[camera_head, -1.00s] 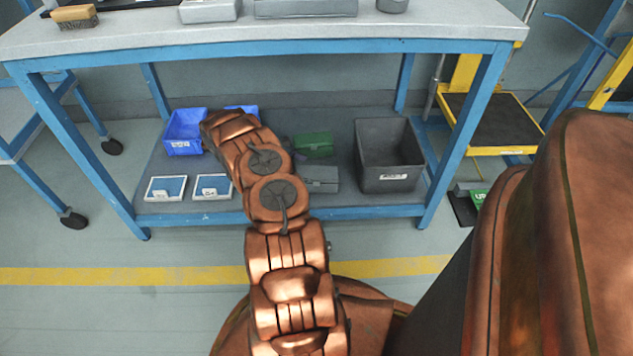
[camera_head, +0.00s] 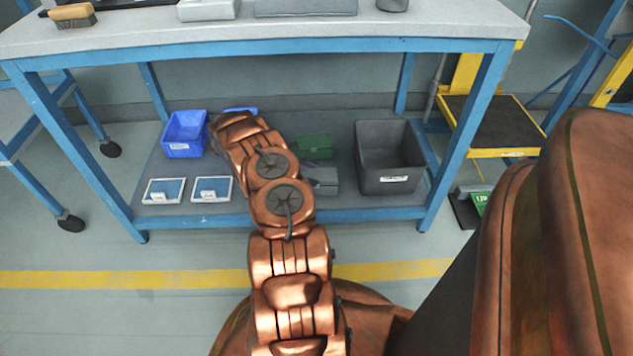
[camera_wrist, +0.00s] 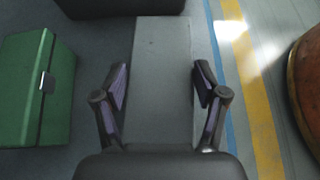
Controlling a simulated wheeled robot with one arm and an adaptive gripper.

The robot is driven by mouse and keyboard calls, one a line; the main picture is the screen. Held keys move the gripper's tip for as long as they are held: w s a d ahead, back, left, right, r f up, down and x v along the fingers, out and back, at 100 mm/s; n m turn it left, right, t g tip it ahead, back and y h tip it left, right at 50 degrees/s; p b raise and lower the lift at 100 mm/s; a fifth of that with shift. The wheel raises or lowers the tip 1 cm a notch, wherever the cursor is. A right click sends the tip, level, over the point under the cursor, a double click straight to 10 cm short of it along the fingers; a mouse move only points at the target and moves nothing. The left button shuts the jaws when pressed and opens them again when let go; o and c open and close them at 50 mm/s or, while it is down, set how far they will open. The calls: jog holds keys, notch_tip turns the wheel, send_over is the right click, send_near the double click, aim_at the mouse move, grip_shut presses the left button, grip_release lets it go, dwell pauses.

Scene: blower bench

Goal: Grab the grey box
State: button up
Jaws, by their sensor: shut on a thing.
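The grey box (camera_head: 323,180) sits on the lower shelf (camera_head: 345,203) of the blue bench, in front of a green box (camera_head: 314,146). My arm hides its left part in the head view. In the wrist view the grey box (camera_wrist: 162,85) runs lengthwise between the two fingers of my gripper (camera_wrist: 160,79). The gripper is shut on the box, with a finger on each side. In the head view my gripper is hidden behind my arm. The green box with a light latch (camera_wrist: 38,88) lies left of the gripper in the wrist view.
A dark grey bin (camera_head: 388,160) stands right of the box. Blue bins, including one at the left (camera_head: 185,135), and two small trays (camera_head: 165,191) share the shelf. The blue front rail (camera_head: 370,212) and the bench top (camera_head: 300,30) bound the space.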

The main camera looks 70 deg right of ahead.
jog(key=c, duration=0.9)
jog(key=shift+c, duration=0.3)
